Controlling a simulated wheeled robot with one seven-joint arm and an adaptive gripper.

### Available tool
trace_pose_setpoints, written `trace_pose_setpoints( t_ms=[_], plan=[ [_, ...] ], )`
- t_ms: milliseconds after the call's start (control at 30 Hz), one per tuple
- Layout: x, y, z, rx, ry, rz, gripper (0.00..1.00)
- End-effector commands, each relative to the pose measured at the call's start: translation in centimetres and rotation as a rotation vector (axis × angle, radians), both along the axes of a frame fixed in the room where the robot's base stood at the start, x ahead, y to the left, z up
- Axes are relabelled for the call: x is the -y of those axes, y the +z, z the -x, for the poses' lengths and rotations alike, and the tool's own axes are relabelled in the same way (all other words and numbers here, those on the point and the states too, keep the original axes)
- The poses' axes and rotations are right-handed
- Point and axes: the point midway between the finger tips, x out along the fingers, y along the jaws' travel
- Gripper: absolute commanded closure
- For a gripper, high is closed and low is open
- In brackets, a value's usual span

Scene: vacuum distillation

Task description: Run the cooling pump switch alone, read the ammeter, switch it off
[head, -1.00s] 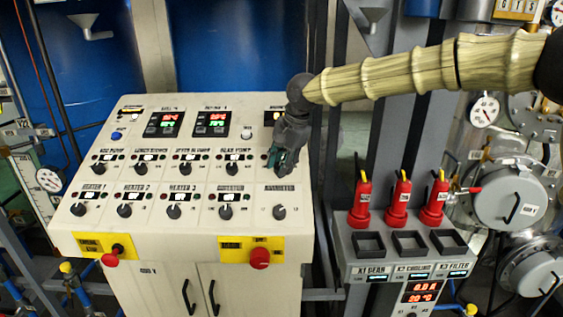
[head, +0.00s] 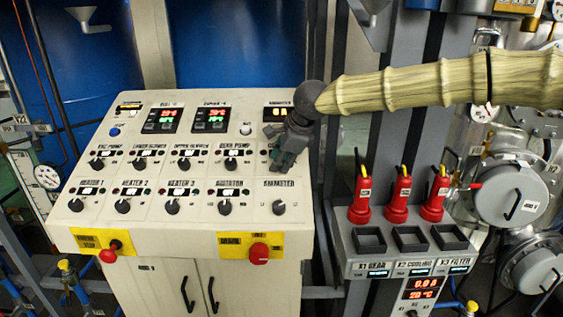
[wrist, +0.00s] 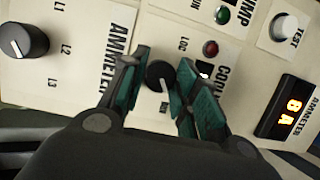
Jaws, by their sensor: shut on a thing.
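The cooling pump switch is a round black knob (wrist: 160,76) with a white mark, on the sloped cream panel (head: 150,222). My gripper (head: 277,163) is at this knob in the right column of the upper switch row. In the wrist view its two teal fingers (wrist: 160,92) sit on either side of the knob, shut on it. The knob's label is partly covered by a finger. The ammeter display (wrist: 289,106) is lit with orange characters that look like "8 A", seen tilted; it also shows in the head view (head: 277,114), too small to read surely.
The ammeter selector knob (wrist: 24,40), marked L1, L2, L3, is below the cooling switch. Other pump and heater knobs (head: 186,164) are to the left. A red stop button (head: 259,253) is on the front edge.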

Motion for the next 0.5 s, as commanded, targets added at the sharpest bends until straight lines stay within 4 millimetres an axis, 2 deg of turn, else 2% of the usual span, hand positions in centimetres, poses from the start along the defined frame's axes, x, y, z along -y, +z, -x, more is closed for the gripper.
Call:
trace_pose_setpoints(
  t_ms=[500],
  plan=[
    [0.0, 0.09, -0.05, 0.001, -0.079, -0.031, 0.93]
  ],
)
